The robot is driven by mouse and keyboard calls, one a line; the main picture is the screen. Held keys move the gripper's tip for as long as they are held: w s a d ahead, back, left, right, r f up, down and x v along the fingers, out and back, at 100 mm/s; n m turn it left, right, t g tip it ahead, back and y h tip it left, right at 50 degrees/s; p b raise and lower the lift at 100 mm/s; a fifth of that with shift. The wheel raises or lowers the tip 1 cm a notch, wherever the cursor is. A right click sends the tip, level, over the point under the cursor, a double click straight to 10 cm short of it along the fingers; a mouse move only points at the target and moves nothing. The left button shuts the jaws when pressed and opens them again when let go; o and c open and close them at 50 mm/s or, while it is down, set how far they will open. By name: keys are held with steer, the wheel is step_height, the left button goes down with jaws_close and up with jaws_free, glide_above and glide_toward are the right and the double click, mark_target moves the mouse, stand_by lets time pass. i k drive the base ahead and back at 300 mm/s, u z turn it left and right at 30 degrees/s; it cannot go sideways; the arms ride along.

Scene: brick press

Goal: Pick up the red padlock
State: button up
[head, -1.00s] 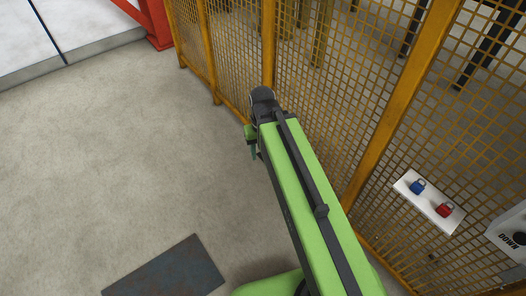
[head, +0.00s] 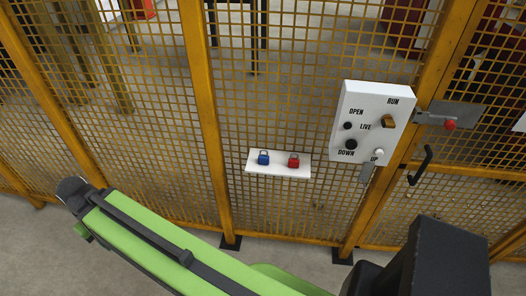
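The red padlock (head: 293,161) stands on a small white shelf (head: 279,172) fixed to the yellow mesh fence, near the shelf's right end. A blue padlock (head: 263,158) stands to its left on the same shelf. My green arm reaches to the lower left of the picture. Its far end, with my gripper (head: 80,230), is well left of and below the shelf, apart from both padlocks. The fingers are mostly hidden behind the arm, so I cannot tell whether they are open.
A white control box (head: 371,122) with knobs and labels hangs on the fence right of the shelf. Right of it are a latch with a red knob (head: 449,125) and a black handle (head: 420,165). Yellow posts stand on both sides of the shelf. Space in front of the shelf looks clear.

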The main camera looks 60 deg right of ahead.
mark_target(294, 163)
steer(key=u, duration=0.65)
steer(key=k, duration=1.15)
steer(key=u, duration=1.2)
steer(key=k, duration=1.6)
steer(key=z, duration=0.2)
steer(key=i, duration=0.6)
steer(key=u, duration=0.1)
